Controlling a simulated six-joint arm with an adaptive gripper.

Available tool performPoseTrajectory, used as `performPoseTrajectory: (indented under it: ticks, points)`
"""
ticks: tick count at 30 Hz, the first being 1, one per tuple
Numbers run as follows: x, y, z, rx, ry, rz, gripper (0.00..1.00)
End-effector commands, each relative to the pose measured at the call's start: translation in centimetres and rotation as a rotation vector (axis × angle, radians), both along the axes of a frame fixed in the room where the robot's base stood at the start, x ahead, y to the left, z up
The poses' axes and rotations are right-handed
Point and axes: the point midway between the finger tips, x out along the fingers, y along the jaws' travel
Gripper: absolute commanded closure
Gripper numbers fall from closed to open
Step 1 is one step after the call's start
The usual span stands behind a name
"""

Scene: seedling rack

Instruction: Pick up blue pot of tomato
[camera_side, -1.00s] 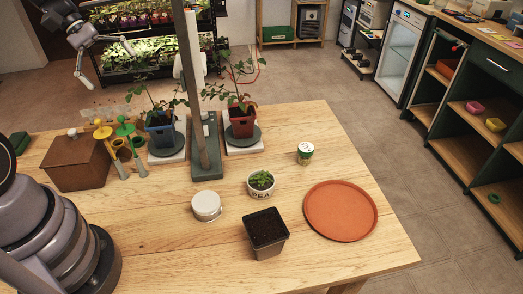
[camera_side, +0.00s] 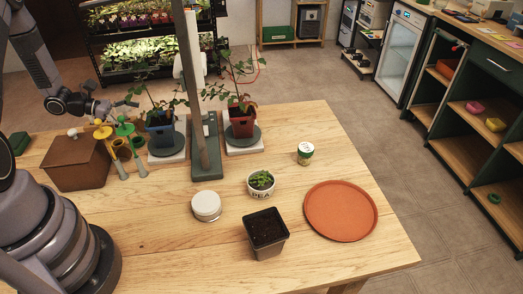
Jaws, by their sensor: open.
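The blue pot (camera_side: 160,133) holds a leafy tomato plant (camera_side: 158,103) and stands upright on a dark round saucer on a white base, at the back left of the table. My gripper (camera_side: 134,109) is open and empty, pointing right, just left of the blue pot at about the height of its plant. I cannot tell whether a finger touches the leaves. A red pot (camera_side: 241,122) with a similar plant stands to the right on its own saucer, beyond a grey post.
The grey post (camera_side: 198,110) rises from a green base between the pots. A brown box (camera_side: 76,163) and yellow and green tools (camera_side: 124,140) sit left of the blue pot. A black soil pot (camera_side: 266,236), white tub (camera_side: 206,205) and orange tray (camera_side: 340,211) are in front.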

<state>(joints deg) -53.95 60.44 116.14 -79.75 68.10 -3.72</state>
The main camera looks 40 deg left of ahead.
Motion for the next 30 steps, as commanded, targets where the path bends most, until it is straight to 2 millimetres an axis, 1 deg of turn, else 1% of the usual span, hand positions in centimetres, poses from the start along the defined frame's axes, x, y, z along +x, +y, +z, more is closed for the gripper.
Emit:
performPoseTrajectory:
  ticks: [1, 8, 12, 15, 19, 25, 26, 30]
  points:
    - [0.5, -0.6, -0.3, 0.0, 0.0, -0.004, 0.0]
    - [1.5, -1.8, -1.0, 0.0, 0.0, -0.003, 0.0]
    - [2.7, -3.5, -1.9, -0.002, 0.002, -0.006, 0.0]
    - [3.6, -4.3, -2.5, 0.001, 0.0, -0.006, 0.0]
    - [4.2, -4.9, -2.8, 0.001, 0.0, -0.004, 0.0]
    - [4.2, -4.9, -2.8, 0.002, 0.0, -0.002, 0.0]
    - [4.2, -4.9, -2.8, 0.002, 0.0, -0.002, 0.03]
    - [4.2, -4.9, -2.8, 0.002, 0.0, -0.002, 0.21]
